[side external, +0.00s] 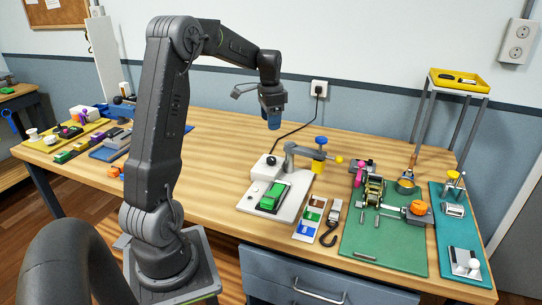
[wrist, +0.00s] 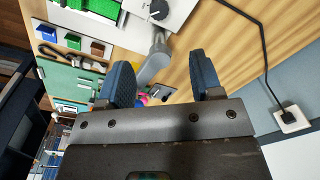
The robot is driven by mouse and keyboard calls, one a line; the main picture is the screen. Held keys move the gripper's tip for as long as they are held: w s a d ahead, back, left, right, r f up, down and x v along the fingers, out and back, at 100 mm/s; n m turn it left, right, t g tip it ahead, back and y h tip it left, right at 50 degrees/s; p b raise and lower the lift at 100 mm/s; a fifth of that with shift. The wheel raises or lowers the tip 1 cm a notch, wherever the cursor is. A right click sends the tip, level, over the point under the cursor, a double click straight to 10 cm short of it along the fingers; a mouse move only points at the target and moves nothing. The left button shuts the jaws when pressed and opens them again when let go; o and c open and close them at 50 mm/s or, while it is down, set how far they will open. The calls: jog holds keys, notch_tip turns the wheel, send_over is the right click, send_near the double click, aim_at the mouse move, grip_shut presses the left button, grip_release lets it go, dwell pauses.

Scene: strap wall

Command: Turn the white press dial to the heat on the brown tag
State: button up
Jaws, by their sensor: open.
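The white press (side external: 250,203) stands in the middle of the wooden bench, with a green block on its plate. Its dial (side external: 271,160) is a small dark knob on the white box at the back; it also shows at the top of the wrist view (wrist: 158,10). I cannot read its setting. The brown tag (side external: 317,203) lies on a card right of the press, above a green and a blue one; it also shows in the wrist view (wrist: 97,47). My gripper (side external: 273,123) is open and empty, above and behind the dial, apart from it; its blue fingers show in the wrist view (wrist: 162,78).
The press's grey lever with a blue knob (side external: 321,140) and yellow parts stands right of the dial. A black cable runs to the wall outlet (side external: 319,88). A green mat (side external: 380,248) with a ratchet strap lies right; a black hook (side external: 331,230) lies between.

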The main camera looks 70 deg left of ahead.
aim_at(271, 158)
jog(key=shift+m, duration=0.6)
notch_tip(271, 158, down, 14)
jog(key=shift+w+a+r, duration=0.1)
jog(key=shift+a, duration=0.05)
jog(key=shift+c, duration=0.3)
jog(key=c, duration=0.9)
jog(key=shift+n, duration=2.2)
jog(key=o, duration=1)
jog(key=shift+c, duration=0.2)
jog(key=shift+r, duration=0.15)
notch_tip(271, 158, up, 14)
jog(key=shift+f, duration=0.2)
